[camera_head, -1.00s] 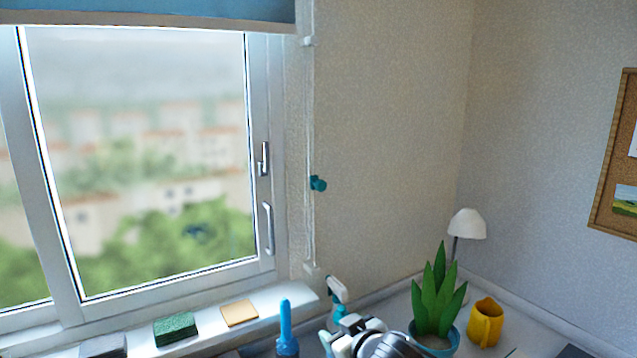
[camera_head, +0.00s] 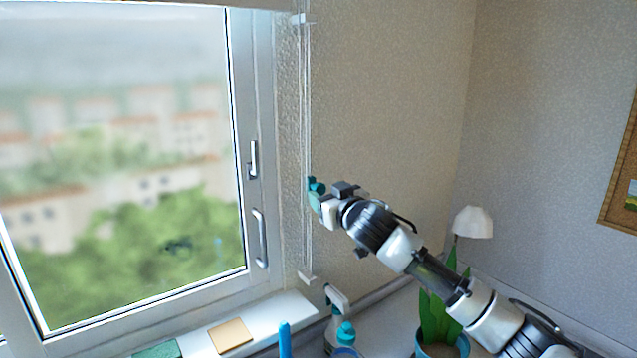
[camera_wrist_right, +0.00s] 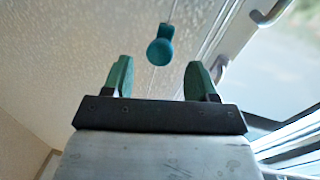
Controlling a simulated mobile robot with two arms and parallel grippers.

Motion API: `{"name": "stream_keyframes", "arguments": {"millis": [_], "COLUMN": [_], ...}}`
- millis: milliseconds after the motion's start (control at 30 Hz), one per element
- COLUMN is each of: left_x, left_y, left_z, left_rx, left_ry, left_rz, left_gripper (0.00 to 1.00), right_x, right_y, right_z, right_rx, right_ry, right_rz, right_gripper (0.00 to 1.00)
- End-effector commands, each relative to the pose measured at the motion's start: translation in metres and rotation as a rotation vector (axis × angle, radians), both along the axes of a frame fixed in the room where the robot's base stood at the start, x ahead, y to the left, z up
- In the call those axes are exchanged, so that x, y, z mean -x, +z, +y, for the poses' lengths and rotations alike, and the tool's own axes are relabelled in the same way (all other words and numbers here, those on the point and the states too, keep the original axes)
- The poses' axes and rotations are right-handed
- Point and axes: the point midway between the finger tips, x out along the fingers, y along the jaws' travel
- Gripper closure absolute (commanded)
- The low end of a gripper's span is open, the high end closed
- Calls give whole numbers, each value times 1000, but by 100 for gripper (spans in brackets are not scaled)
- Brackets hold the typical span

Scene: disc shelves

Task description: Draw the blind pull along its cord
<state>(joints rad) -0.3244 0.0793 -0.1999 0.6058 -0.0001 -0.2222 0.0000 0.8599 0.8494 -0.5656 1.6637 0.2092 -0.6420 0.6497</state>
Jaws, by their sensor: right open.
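The teal blind pull (camera_head: 315,185) sits on a thin vertical cord (camera_head: 307,110) beside the window frame. My right gripper (camera_head: 318,196) is right at the pull in the head view and partly overlaps it. In the right wrist view the pull (camera_wrist_right: 160,50) shows ahead of the two green fingertips (camera_wrist_right: 158,78), roughly centred between them but beyond them. The right gripper is open and empty. My left gripper is not in view.
The window handle (camera_head: 253,160) and a second grip (camera_head: 261,238) are left of the cord. Below are a spray bottle (camera_head: 337,305), a blue bottle (camera_head: 285,340), a sponge (camera_head: 230,336), a potted plant (camera_head: 437,315) and a lamp (camera_head: 473,222).

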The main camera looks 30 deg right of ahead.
Motion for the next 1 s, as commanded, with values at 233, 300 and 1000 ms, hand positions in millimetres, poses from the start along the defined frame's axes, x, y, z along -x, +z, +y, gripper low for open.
{"name": "stream_keyframes", "arguments": {"millis": [233, 300, 1000], "left_x": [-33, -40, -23], "left_y": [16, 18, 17], "left_z": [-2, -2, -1], "left_rx": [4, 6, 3], "left_ry": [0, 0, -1], "left_rz": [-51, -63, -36], "left_gripper": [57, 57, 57], "right_x": [-34, -39, -45], "right_y": [2, 1, 0], "right_z": [-1, -1, -1], "right_rx": [0, 0, 1], "right_ry": [-2, -1, -1], "right_rz": [1, 0, 1], "right_gripper": [42, 42, 87]}}
